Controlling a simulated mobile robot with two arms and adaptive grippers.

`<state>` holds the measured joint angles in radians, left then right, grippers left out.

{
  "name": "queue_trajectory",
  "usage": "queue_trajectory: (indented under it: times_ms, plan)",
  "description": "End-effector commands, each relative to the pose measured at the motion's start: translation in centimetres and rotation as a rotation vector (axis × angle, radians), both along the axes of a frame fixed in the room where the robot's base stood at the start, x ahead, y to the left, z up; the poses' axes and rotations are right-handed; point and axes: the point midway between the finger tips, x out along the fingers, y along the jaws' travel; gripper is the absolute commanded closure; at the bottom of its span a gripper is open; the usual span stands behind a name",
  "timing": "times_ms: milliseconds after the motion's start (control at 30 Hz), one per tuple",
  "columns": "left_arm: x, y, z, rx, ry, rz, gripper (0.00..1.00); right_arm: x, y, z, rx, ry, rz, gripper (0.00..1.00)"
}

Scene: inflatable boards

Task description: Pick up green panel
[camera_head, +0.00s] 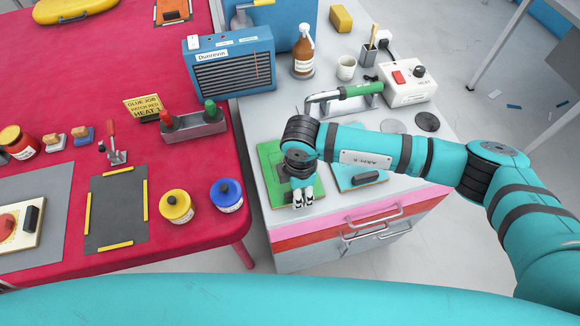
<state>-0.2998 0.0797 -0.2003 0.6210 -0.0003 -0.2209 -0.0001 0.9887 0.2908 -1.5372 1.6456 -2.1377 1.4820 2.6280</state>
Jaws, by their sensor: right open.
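The green panel (271,165) lies flat on the grey top of the drawer cabinet, near its left front corner. My right gripper (303,203) hangs over the panel's front right part, fingers pointing down, jaws open. My right wrist and gripper hide part of the panel and whatever sits at its middle. I cannot tell whether the fingers touch it. My left gripper is not in view.
A blue panel with a dark handle (366,177) lies right of the green one. Behind stand a green-handled tool (360,91), a white control box (407,83), a brown bottle (303,58) and a blue heater (231,70). The red table (197,161) adjoins on the left.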

Motion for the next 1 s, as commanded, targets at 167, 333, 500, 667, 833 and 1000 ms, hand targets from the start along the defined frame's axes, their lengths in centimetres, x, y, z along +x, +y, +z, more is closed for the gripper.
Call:
queue_trajectory:
  times_ms: [167, 333, 500, 667, 833, 1000]
  plan:
    - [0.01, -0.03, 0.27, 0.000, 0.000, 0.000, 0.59, 0.01, 0.01, -1.12, 0.001, 0.000, 0.000, 0.56]
    - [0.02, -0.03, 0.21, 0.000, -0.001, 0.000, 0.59, 0.01, 0.03, -1.16, 0.001, -0.001, 0.000, 0.56]
    - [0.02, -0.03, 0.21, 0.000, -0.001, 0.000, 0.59, 0.01, 0.04, -1.12, 0.001, -0.001, 0.000, 0.77]
    - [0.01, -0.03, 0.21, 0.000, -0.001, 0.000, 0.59, 0.02, 0.05, -1.11, 0.001, -0.001, 0.000, 0.98]
    - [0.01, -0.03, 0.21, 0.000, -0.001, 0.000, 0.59, 0.02, 0.05, -1.09, 0.001, -0.001, 0.000, 1.00]
    - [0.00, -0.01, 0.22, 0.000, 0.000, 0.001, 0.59, 0.05, 0.08, -1.04, 0.003, -0.001, 0.000, 1.00]
